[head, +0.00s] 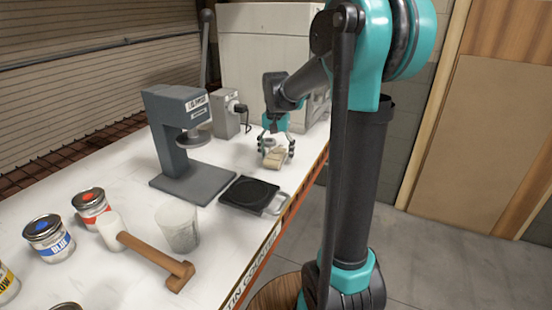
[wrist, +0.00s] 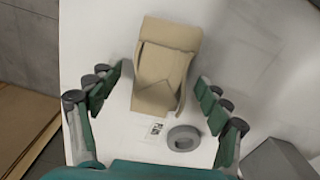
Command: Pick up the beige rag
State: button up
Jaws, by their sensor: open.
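The beige rag (wrist: 165,62) is a folded cloth lying on the white counter. In the head view the rag (head: 274,159) shows under my gripper, at the counter's right side. My gripper (wrist: 160,88) is open, with its fingers on either side of the rag's near part in the wrist view. I cannot tell whether the fingers touch it; a gap shows on both sides. In the head view my gripper (head: 276,152) points down, and part of the rag is hidden behind it.
A grey ring-shaped object (wrist: 183,139) and a small printed label (wrist: 155,130) are close to the rag. A large whitish box (head: 262,70) stands behind.

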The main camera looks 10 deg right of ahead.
aim_at(276, 154)
jog(key=c, duration=1.2)
jog(key=shift+o, duration=0.2)
jog(key=shift+r, duration=0.2)
notch_tip(276, 154, up, 20)
jog(key=shift+f, duration=0.15)
jog(key=o, duration=0.4)
jog(key=c, duration=0.4)
jog(key=shift+o, duration=0.2)
jog(key=shift+s, duration=0.1)
